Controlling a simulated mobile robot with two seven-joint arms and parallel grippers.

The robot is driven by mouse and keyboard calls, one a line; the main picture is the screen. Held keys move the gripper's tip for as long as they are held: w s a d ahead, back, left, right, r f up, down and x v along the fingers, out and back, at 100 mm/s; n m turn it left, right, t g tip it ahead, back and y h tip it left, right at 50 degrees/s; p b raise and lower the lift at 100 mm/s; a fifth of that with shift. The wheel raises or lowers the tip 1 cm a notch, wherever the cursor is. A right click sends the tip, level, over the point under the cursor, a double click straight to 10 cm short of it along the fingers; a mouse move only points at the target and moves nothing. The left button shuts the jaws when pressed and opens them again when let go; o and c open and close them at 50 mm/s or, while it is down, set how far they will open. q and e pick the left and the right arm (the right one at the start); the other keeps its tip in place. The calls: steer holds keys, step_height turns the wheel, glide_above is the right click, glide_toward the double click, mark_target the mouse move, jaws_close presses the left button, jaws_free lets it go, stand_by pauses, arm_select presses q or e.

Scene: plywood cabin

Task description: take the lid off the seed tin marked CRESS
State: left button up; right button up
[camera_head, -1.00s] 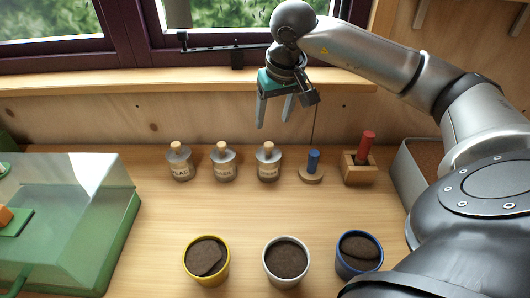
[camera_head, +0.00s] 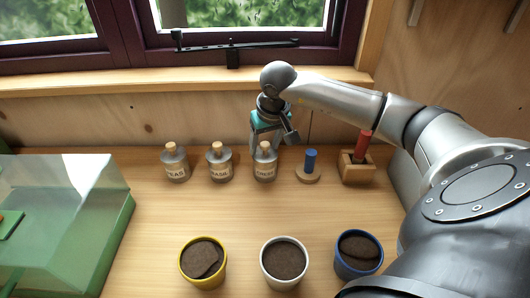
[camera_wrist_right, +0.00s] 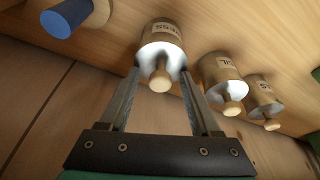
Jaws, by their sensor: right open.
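The seed tin marked CRESS (camera_head: 264,171) stands upright on the bench, the rightmost of three grey tins. Its pale lid (camera_wrist_right: 161,55) with a wooden knob (camera_wrist_right: 160,82) is on it. My right gripper (camera_head: 267,149) is open just above and behind this tin. In the right wrist view the two fingers (camera_wrist_right: 160,74) lie either side of the knob and lid, with nothing gripped. I cannot tell whether a fingertip touches the lid. My left gripper is not in view.
Tins marked BASIL (camera_head: 220,170) and PEAS (camera_head: 175,170) stand to the left. A blue peg on a round base (camera_head: 308,176) and a wooden block with a red handle (camera_head: 357,173) stand to the right. Several soil pots line the front; a green case (camera_head: 115,240) is left.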

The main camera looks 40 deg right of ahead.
mark_target(265, 144)
steer(key=shift+c, duration=0.4)
jaws_close()
steer(key=shift+r, duration=0.1)
step_height(265, 144, up, 20)
steer(key=p, duration=0.3)
stand_by(0.5)
